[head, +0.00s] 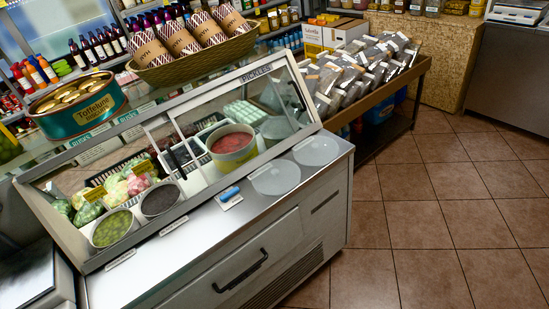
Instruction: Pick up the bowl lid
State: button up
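Two round, translucent pale lids lie flat on the steel front ledge of the pickle counter. The nearer lid (275,178) is left of and slightly lower in the picture than the farther lid (317,150). They lie close together at the right end of the ledge. I cannot tell from the picture which one is the bowl lid. Behind the ledge, a white bowl (232,161) with red contents stands in the display case. A dark-filled bowl (160,200) and a green-filled bowl (113,228) stand farther left. My gripper is not in view.
A small blue item (230,194) lies on the ledge left of the lids. Sloping glass (278,100) marked "PICKLES" rises behind them. A green tin (80,105) and a wicker basket (195,62) stand on top. The tiled floor (430,210) at right is clear.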

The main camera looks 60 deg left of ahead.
aim_at(279, 177)
jog(key=u, duration=0.7)
jog(key=i, duration=1.35)
jog(key=u, duration=0.85)
jog(key=k, duration=0.65)
jog(key=u, duration=0.2)
jog(key=i, duration=0.7)
jog(key=z, duration=0.15)
